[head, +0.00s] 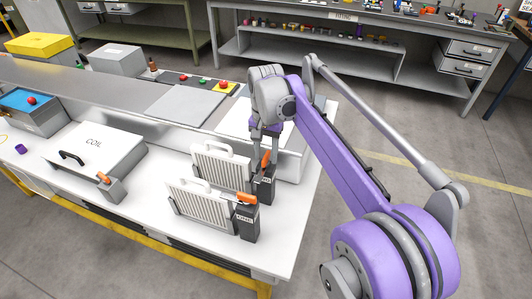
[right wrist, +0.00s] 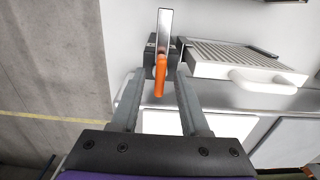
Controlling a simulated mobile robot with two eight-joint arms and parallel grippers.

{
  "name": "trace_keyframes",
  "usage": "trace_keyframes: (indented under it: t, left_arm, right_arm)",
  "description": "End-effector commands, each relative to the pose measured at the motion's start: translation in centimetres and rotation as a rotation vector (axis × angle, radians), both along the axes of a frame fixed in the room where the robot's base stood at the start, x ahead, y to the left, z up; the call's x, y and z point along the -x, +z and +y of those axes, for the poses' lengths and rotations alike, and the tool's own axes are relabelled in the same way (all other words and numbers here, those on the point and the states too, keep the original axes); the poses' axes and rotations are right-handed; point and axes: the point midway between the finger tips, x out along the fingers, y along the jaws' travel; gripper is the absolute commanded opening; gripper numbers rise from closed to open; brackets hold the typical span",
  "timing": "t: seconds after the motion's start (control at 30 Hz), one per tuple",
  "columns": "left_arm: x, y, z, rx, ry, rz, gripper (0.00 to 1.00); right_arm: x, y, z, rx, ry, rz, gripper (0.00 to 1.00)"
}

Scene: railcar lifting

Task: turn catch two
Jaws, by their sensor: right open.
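Catch two appears to be the rear dark post (head: 267,188) with an orange-tipped lever (head: 266,159), beside the rear ribbed panel (head: 221,167); its label is only partly readable. My right gripper (head: 265,143) is open right above it. In the right wrist view the orange lever end (right wrist: 158,78) lies between my two open fingers, apart from both, and a metal bar (right wrist: 164,28) runs from it over the post. The front catch (head: 247,221), labelled ONE, has its orange lever (head: 246,198) beside the front ribbed panel (head: 200,205). My left gripper is out of view.
A COIL box (head: 100,150) with a black handle and a small orange-tipped catch (head: 108,188) stand left on the white bench (head: 150,222). A raised grey ledge (head: 150,105) runs behind. The bench's right end is near the catches.

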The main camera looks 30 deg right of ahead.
Motion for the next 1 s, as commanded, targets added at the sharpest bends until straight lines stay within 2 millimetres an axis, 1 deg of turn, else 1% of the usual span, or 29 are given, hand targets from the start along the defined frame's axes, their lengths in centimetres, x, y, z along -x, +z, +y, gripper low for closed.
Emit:
trace_keyframes:
  t: [0.1,0.13,0.27,0.3,0.37,1.0]
  left_arm:
    - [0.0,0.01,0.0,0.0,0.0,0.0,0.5]
    - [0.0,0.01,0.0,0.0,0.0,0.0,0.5]
    - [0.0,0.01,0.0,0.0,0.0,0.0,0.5]
    - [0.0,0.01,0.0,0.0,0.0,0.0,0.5]
    - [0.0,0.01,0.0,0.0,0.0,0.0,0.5]
    - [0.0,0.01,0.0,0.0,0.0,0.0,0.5]
  right_arm:
    - [-0.01,0.02,0.01,0.0,0.0,0.0,0.45]
    - [-0.01,0.02,0.01,0.0,0.0,0.0,0.41]
    - [-0.01,0.03,0.01,0.0,0.0,0.0,0.18]
    - [-0.01,0.03,0.01,0.0,0.0,0.0,0.11]
    - [-0.01,0.03,0.01,0.0,0.0,0.0,0.0]
    - [0.0,0.05,0.0,0.0,0.0,0.0,0.0]
